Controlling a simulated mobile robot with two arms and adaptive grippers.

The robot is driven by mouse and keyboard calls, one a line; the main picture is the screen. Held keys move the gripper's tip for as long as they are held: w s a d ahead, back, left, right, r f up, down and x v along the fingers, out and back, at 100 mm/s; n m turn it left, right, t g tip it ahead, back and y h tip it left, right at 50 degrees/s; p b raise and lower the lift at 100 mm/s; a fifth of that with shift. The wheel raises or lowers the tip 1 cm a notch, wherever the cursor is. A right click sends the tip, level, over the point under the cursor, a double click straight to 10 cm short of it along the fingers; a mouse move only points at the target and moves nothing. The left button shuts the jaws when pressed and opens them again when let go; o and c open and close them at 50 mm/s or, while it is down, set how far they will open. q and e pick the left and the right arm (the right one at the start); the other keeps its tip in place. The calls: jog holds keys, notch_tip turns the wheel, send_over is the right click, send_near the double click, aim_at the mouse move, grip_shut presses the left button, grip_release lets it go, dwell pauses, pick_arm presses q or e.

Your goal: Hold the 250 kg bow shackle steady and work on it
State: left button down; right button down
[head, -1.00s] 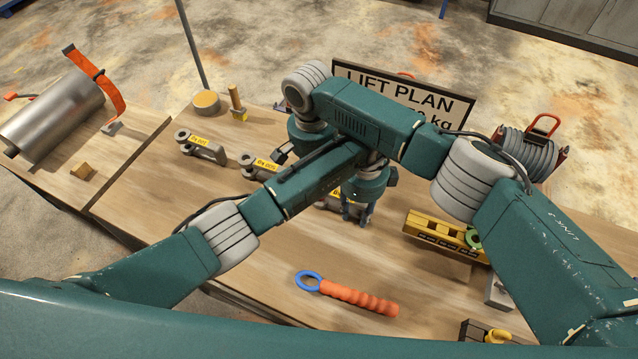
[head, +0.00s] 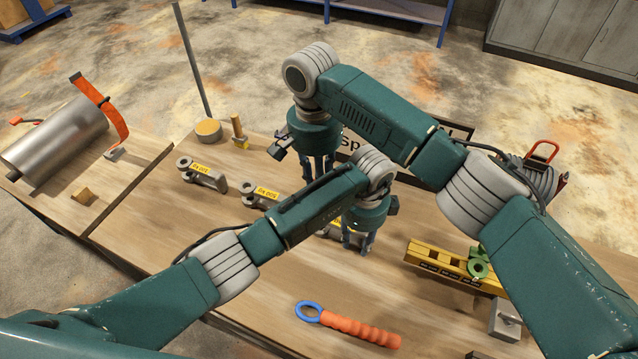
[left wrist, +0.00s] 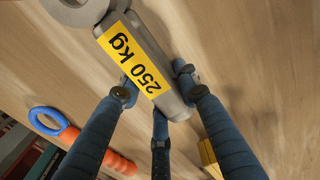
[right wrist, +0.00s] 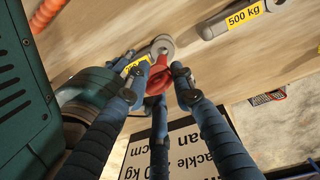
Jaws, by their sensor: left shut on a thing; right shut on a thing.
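The 250 kg bow shackle (left wrist: 140,62) is grey with a yellow "250 kg" label, seen close up in the left wrist view. My left gripper (left wrist: 162,97) is shut on its labelled body, low over the bench. In the head view my left gripper (head: 356,243) largely covers the shackle. My right gripper (right wrist: 157,80) is shut on a red part (right wrist: 158,77), which shows between its fingers beside the shackle's round grey end (right wrist: 162,46). I cannot tell whether they touch. In the head view my right gripper (head: 318,168) is just behind the left one.
Two other labelled shackles lie left, one at the back (head: 203,175) and one nearer (head: 268,196). A lift plan sign (head: 352,146) stands behind my right arm. A yellow rack (head: 452,268) is right. An orange-handled tool with a blue ring (head: 350,324) lies in front.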

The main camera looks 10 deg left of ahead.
jog(key=shift+w+d+f, duration=0.1)
jog(key=shift+w+f, duration=0.05)
jog(key=shift+f, duration=0.85)
jog(key=shift+f, duration=2.65)
dwell(0.6)
jog(key=shift+r, duration=0.1)
jog(key=shift+r, duration=2.35)
jog(key=shift+f, duration=1)
dwell(0.3)
